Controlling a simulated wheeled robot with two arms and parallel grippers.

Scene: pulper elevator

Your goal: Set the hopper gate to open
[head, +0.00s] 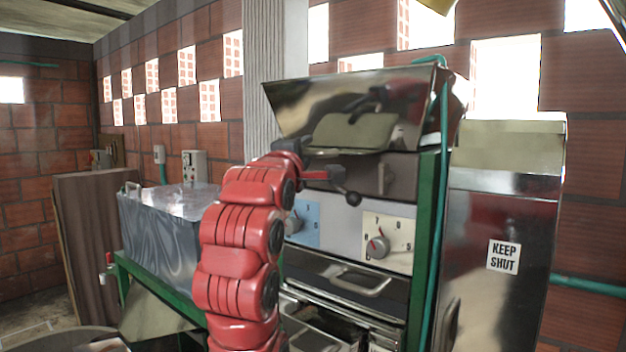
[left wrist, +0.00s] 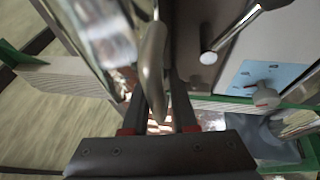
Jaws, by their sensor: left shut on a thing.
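The hopper (head: 350,100) is a shiny metal trough on top of the machine, with a grey plate on its front. My left gripper (head: 318,176) is below the hopper's front, largely hidden by my red arm. In the left wrist view, my left gripper (left wrist: 158,122) is shut on a curved metal handle (left wrist: 152,62) that runs between its dark fingers. A dark ball knob (head: 352,198) on a short lever shows just right of the gripper. I cannot tell the gate's position. My right gripper is out of view.
Below are a blue-plate dial (head: 297,224), also in the left wrist view (left wrist: 264,96), and a numbered dial (head: 377,246). A drawer handle (head: 362,283) is lower. A metal cabinet marked "KEEP SHUT" (head: 500,290) stands right, a metal tank (head: 165,230) left. Green frame posts (head: 424,240) edge the machine.

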